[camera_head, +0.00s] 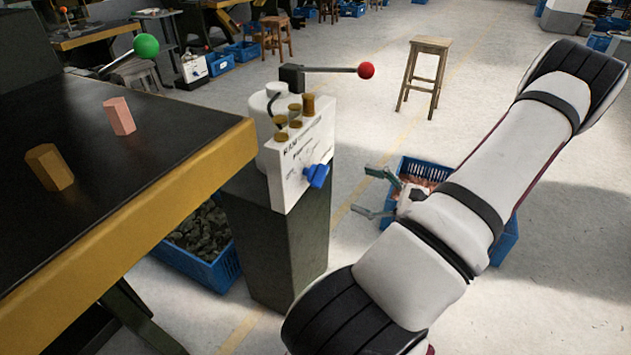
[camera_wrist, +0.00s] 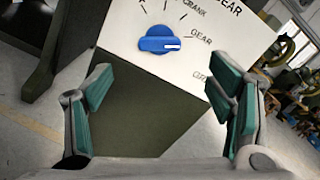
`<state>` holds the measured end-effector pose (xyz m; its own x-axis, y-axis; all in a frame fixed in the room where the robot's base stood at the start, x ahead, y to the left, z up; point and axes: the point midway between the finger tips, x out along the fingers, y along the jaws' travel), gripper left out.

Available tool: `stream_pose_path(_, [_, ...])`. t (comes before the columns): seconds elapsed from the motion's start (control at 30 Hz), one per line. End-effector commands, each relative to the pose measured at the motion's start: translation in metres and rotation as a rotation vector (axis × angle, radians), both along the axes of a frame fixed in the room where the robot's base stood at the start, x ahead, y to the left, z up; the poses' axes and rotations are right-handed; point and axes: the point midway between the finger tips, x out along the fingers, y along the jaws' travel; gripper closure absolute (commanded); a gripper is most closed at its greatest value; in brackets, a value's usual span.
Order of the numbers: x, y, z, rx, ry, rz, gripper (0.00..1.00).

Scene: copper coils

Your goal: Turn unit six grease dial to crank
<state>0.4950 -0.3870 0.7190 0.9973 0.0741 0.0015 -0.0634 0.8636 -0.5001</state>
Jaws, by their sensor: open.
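The blue grease dial (camera_head: 317,175) sits on the white panel (camera_head: 290,168) of a machine head on a dark post. In the wrist view the dial (camera_wrist: 160,44) lies ahead, between and beyond my fingers, with its white mark to the right, roughly toward the GEAR label (camera_wrist: 201,38). The CRANK label (camera_wrist: 195,9) is above the dial, slightly right. Another label at lower right is partly hidden by my right finger. My gripper (camera_head: 368,192) is open and empty, right of the dial and apart from it. No unit number is readable.
The dark post (camera_head: 290,240) stands beside a yellow-edged table (camera_head: 150,215). A red-knobbed lever (camera_head: 366,70) juts right above the panel. A blue crate (camera_head: 507,240) is on the floor behind my arm. A wooden stool (camera_head: 425,70) stands farther back, with open floor around it.

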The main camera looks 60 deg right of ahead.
Motion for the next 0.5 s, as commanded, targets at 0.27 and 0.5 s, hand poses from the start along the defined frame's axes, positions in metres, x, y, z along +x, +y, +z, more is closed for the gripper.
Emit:
stream_pose_path(0.27, [0.054, 0.005, 0.000, -0.002, -0.001, 0.006, 0.25])
stream_pose_path(0.5, [0.097, 0.009, 0.000, 0.000, 0.000, 0.007, 0.25])
